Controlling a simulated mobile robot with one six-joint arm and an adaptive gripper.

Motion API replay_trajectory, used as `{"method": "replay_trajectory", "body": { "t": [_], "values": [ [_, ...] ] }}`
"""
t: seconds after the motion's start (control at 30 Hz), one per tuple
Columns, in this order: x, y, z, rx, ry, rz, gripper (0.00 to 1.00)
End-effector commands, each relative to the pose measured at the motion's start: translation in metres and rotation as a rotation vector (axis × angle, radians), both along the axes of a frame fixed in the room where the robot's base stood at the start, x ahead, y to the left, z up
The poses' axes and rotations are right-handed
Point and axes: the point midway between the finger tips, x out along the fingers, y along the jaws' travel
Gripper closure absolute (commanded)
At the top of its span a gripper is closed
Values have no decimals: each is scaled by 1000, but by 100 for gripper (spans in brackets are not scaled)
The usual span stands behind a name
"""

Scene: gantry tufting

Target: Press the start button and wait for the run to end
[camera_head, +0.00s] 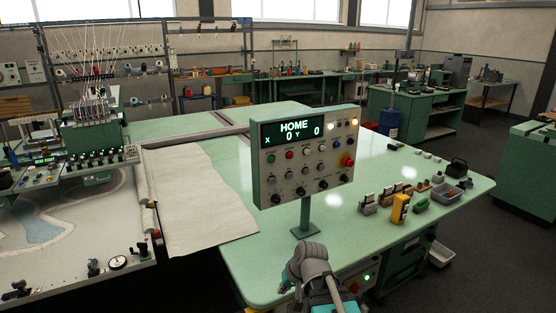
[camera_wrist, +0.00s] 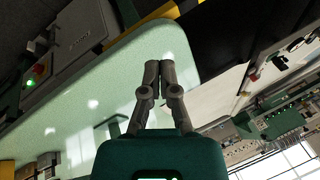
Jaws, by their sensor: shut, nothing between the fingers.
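The control panel (camera_head: 305,160) stands on a green post on the green table, its display reading HOME, X 0, Y 0. Below the display are rows of small buttons and knobs; a green button (camera_head: 271,158) is at the left, with a red button (camera_head: 290,155) beside it. A larger red knob (camera_head: 347,161) is at the right. The button labels are too small to read. My gripper (camera_wrist: 159,66) is shut and empty in the wrist view, above the table corner. In the head view my arm's end is below and in front of the panel, apart from it.
The tufting machine head (camera_head: 92,135) and a patterned cloth (camera_head: 60,225) are at the left. White fabric (camera_head: 200,200) lies beside the panel. The table between is mostly clear.

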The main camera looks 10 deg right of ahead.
Motion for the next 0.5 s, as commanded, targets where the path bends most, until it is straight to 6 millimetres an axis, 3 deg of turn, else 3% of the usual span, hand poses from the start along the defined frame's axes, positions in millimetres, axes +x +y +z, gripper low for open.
{"method": "replay_trajectory", "body": {
  "t": [0.03,0.23,0.5],
  "values": [
    [13,4,16,61,-41,-23,100],
    [60,18,71,323,-212,-142,100],
    [118,5,157,661,-414,-370,100]
  ]
}}
